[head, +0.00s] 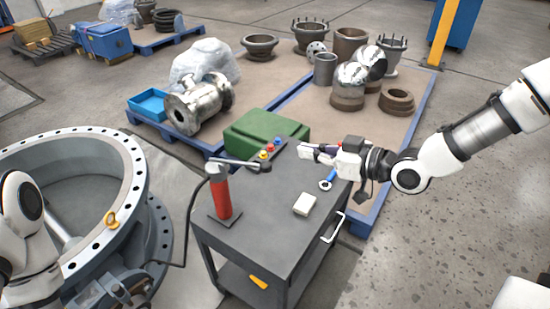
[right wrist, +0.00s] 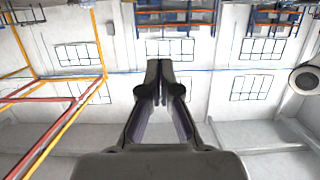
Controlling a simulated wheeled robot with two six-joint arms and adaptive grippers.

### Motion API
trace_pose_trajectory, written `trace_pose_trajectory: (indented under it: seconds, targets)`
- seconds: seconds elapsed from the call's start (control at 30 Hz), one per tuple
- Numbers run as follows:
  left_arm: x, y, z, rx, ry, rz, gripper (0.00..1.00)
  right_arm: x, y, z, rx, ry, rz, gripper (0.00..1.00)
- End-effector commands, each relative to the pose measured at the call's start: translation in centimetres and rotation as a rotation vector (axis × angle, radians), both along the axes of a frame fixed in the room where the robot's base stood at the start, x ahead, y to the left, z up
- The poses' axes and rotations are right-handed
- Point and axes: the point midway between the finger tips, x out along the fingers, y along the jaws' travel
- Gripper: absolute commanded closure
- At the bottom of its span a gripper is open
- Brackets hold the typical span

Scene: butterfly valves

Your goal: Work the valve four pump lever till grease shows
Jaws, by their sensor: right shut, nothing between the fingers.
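The red grease pump (head: 222,196) stands upright on a dark plate on the grey cart (head: 255,225). Its dark lever (head: 240,163) runs right from the pump head, roughly level. My right gripper (head: 304,151) is above the cart, right of the lever's end and apart from it. Its fingers are together and empty, as the right wrist view (right wrist: 160,70) also shows. A large flanged valve (head: 133,190) stands at left; no number is readable on it. A dark hose (head: 193,205) runs from the pump down towards the valve. No grease is visible. My left gripper does not show.
The cart's white handle (head: 333,228) sticks out right. Pallets with metal parts stand behind. Floor at right is clear.

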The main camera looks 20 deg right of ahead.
Motion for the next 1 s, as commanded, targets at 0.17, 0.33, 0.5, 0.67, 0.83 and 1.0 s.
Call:
trace_pose_trajectory:
  seconds: [0.17, 0.33, 0.5, 0.67, 0.83, 1.0]
  targets:
    - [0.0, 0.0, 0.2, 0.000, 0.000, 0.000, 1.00, 1.9, 1.6, -0.8, -0.009, 0.004, 0.005, 1.00]
    - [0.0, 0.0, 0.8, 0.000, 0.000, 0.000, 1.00, 4.6, 3.8, -1.5, -0.009, 0.004, 0.007, 1.00]
    - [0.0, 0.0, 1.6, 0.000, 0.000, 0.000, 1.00, 7.2, 6.0, -2.5, -0.003, 0.002, 0.008, 1.00]
    - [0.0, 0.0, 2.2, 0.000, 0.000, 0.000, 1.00, 7.0, 5.7, -5.2, 0.000, 0.004, 0.003, 1.00]
    - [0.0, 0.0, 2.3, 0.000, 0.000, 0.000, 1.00, 7.0, 5.7, -6.3, 0.001, 0.002, 0.003, 1.00]
    - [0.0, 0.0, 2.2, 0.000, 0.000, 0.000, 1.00, 7.0, 5.7, -6.3, 0.001, 0.000, 0.003, 1.00]
